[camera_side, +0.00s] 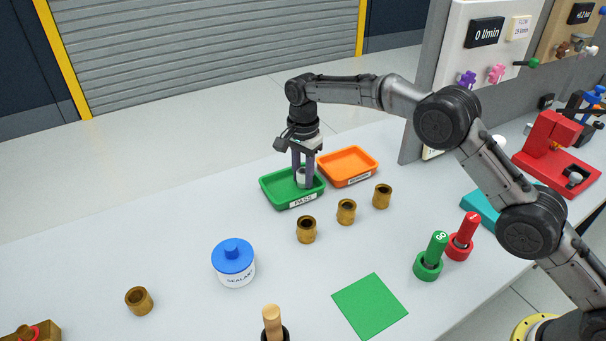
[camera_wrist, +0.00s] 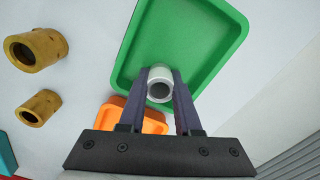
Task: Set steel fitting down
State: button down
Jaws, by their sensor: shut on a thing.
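The steel fitting (camera_wrist: 160,84) is a short, pale, hollow cylinder. My gripper (camera_wrist: 159,82) is shut on it, with one finger on each side. In the side view my gripper (camera_side: 303,175) points down over the green tray labelled PASS (camera_side: 275,186), and the fitting (camera_side: 301,178) shows between the fingers, within the tray's outline. In the wrist view the green tray (camera_wrist: 190,40) lies behind the fitting. I cannot tell whether the fitting touches the tray floor.
An orange tray (camera_side: 347,166) stands right beside the green one. Several brass fittings (camera_side: 306,230) stand in front of the trays. A white jar with a blue lid (camera_side: 233,264), a green mat (camera_side: 370,306) and green and red gauges (camera_side: 430,258) stand nearer the front.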

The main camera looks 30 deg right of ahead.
jog(key=shift+f, duration=0.15)
jog(key=c, duration=0.6)
grip_release()
notch_tip(320, 180, up, 12)
